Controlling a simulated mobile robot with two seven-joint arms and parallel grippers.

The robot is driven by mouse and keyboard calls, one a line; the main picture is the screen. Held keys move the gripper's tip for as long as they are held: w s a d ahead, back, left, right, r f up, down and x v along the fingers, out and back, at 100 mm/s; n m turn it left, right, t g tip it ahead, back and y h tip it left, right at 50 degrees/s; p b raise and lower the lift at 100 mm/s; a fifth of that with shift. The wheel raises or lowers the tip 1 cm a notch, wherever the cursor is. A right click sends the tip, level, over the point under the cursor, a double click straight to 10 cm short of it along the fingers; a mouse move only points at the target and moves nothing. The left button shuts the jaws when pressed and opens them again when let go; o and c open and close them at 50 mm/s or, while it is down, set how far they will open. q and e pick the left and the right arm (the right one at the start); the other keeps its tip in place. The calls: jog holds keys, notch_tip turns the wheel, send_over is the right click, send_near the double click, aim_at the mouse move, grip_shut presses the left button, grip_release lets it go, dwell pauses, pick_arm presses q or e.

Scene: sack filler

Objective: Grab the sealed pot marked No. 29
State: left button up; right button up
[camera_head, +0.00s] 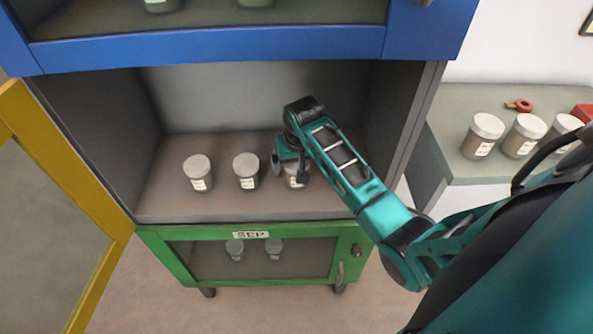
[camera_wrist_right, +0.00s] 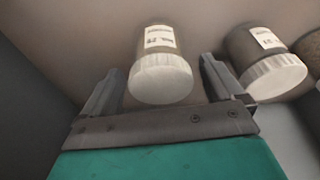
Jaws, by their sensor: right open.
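Three pots with pale grey lids and white labels stand in a row on the middle shelf: a left pot (camera_head: 198,173), a middle pot (camera_head: 246,171) and a right pot (camera_head: 296,180) partly hidden by my right gripper (camera_head: 288,168). In the right wrist view my gripper (camera_wrist_right: 158,76) is open, with a pot (camera_wrist_right: 161,65) upright in line with the gap between its fingers. Its label is upside down in this view and too small to read surely. A neighbouring pot (camera_wrist_right: 263,62) stands just outside the right-hand finger. My left gripper is not in view.
The yellow door (camera_head: 105,245) stands open at left. A blue compartment (camera_head: 210,52) is above, and a closed green glazed door (camera_head: 160,262) with pots behind it is below. More pots (camera_head: 482,135) and a red item (camera_head: 519,105) are on the side table (camera_head: 455,115).

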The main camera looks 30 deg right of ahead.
jog(key=shift+w+f, duration=0.25)
jog(key=shift+f, duration=0.45)
jog(key=shift+c, duration=0.2)
jog(key=c, duration=1)
